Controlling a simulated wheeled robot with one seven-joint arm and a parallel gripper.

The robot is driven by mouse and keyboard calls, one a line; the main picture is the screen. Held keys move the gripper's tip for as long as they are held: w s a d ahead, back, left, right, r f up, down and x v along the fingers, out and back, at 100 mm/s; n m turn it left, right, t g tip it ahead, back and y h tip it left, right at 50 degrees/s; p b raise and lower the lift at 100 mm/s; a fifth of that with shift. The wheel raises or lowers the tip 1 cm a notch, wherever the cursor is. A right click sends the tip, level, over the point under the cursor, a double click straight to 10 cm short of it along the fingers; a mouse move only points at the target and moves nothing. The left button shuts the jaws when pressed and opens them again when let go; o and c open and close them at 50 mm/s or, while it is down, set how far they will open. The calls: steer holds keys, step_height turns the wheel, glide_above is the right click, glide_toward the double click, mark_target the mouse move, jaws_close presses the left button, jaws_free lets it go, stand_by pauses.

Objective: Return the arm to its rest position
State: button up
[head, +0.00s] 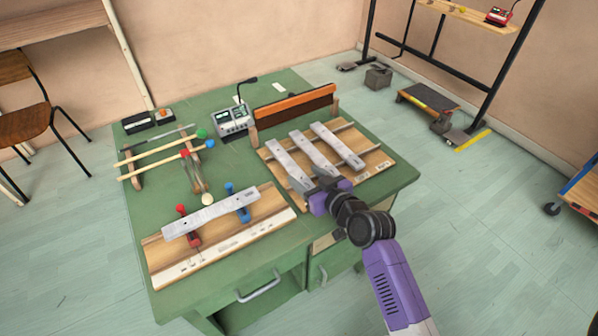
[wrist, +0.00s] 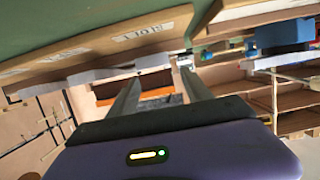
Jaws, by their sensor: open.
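My purple arm reaches over the front right of the green table in the head view. My gripper (head: 304,180) is at the near edge of the wooden board (head: 373,171) that bears several grey metal bars (head: 312,152). In the wrist view my gripper (wrist: 162,84) shows two parallel fingers, apart with nothing between them. The bars also show beyond the fingers in the wrist view (wrist: 92,76). I cannot tell whether a fingertip touches the nearest bar.
A second board (head: 225,236) holds one metal bar (head: 210,214) on red and blue clamps at the front left. Mallets (head: 160,154) lie on a rack behind it. A grey device (head: 232,120) and an orange-topped panel (head: 293,106) stand at the back.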

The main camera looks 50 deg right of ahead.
steer(key=shift+s+a+r, duration=0.1)
steer(key=shift+s+r, duration=0.05)
steer(key=shift+s, duration=0.2)
steer(key=shift+r, duration=0.1)
steer(key=r, duration=0.1)
steer(key=d+r+m+h, duration=0.1)
steer(key=r+t, duration=0.1)
steer(key=shift+s+d+r+h, duration=0.2)
steer(key=shift+d+r+h, duration=0.05)
steer(key=shift+d+h, duration=0.15)
steer(key=s+a+r+n+y, duration=0.2)
steer(key=s+a+y, duration=0.1)
steer(key=s+a, duration=0.9)
steer(key=s+a+r+n+y, duration=0.2)
steer(key=s+a, duration=1)
steer(key=s, duration=0.6)
steer(key=shift+s+r+y, duration=0.15)
steer(key=shift+s+y, duration=0.1)
steer(key=shift+y, duration=0.15)
